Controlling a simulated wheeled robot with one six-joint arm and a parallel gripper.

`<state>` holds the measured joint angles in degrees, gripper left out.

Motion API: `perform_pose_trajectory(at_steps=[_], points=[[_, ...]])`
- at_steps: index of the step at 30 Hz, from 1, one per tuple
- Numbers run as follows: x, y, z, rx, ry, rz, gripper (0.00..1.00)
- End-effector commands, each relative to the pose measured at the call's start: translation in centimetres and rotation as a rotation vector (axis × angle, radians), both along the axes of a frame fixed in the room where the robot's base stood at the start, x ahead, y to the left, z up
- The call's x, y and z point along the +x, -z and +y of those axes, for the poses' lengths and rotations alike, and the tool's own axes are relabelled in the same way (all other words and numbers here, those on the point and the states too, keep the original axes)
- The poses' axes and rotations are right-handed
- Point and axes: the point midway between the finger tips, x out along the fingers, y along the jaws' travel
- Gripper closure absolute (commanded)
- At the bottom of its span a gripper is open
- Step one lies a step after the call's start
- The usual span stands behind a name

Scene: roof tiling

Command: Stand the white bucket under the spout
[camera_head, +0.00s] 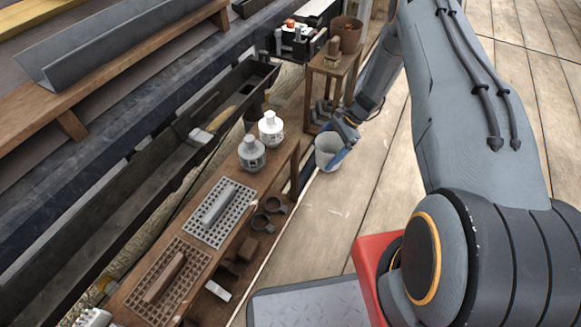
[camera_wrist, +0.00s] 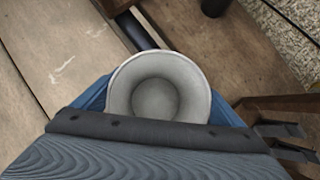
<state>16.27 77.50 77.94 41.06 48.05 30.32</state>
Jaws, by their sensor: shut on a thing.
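The white bucket (camera_head: 328,152) is beyond the right end of the low wooden bench in the head view. It looks upright and empty in the wrist view (camera_wrist: 158,88), where its round mouth faces the camera. My gripper (camera_head: 341,147) is shut on the bucket, with blue fingers at either side of it. I cannot tell whether its base touches the floor. A dark gutter (camera_head: 225,100) runs along the left, and a short dark pipe (camera_head: 254,110) hangs below it behind the bottles. I cannot tell for sure that this pipe is the spout.
The low bench (camera_head: 283,160) carries a white bottle (camera_head: 271,128), a grey bottle (camera_head: 251,153) and perforated floats. A wooden stool (camera_head: 333,68) with a brown pot (camera_head: 346,36) stands beyond the bucket. A dark bar (camera_wrist: 135,31) lies beside the bucket.

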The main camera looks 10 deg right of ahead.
Motion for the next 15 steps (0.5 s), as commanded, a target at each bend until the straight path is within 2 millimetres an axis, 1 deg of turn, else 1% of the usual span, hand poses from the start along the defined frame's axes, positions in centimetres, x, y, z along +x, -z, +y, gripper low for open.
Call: perform_pose_trajectory(at_steps=[1,6,9,12,15], points=[[-0.2,0.1,1.4,0.001,-0.005,0.002,0.33],[-0.8,0.1,5.4,0.0,-0.001,0.0,0.33],[-1.1,0.1,7.4,0.001,-0.001,0.001,0.33],[-1.3,0.1,8.7,0.0,0.001,-0.001,0.33],[-1.4,0.1,9.4,0.0,0.001,0.0,0.33]])
